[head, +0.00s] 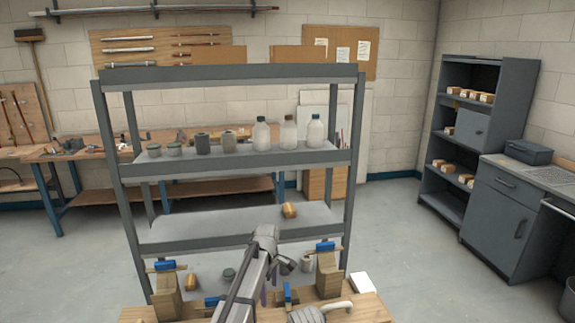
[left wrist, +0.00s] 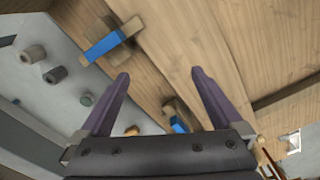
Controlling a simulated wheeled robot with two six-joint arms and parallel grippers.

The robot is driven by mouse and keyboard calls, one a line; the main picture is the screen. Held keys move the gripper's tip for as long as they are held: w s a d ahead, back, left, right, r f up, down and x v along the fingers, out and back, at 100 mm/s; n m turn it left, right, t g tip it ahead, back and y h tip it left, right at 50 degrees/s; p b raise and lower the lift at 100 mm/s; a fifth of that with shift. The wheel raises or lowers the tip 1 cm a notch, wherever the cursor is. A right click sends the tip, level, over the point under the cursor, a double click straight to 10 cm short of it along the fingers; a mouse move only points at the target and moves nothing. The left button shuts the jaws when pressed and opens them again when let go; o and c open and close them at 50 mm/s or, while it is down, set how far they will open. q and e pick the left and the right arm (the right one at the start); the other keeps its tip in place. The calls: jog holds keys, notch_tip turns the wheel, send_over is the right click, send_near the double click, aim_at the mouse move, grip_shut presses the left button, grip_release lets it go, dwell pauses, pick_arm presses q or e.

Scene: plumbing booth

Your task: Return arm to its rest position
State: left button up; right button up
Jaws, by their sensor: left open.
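My left arm comes up from the bottom middle of the head view. Its gripper (head: 272,284) is above the wooden bench, in front of the grey shelf rack, and partly hidden by its own wrist. In the left wrist view the two purple fingers (left wrist: 160,75) stand wide apart with nothing between them. Wooden bench top shows between and beyond them. My right gripper is in neither view.
The wooden bench (head: 372,309) carries wooden blocks with blue parts (head: 328,268) (head: 166,284) near my left arm. A grey rack (head: 240,161) with bottles and jars stands just behind. Open floor (head: 400,235) lies to the right, before a dark cabinet (head: 497,215).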

pick_arm(q)
jog(key=s+a+m, duration=0.5)
jog(key=s+m, duration=0.2)
jog(key=s, duration=0.5)
jog(key=s+a+m, duration=0.6)
jog(key=s+m, duration=0.1)
jog(key=s, duration=0.6)
jog(key=s+d+m+y, duration=0.1)
jog(key=s+d+m, duration=0.3)
jog(key=d, duration=0.7)
jog(key=shift+s, duration=0.95)
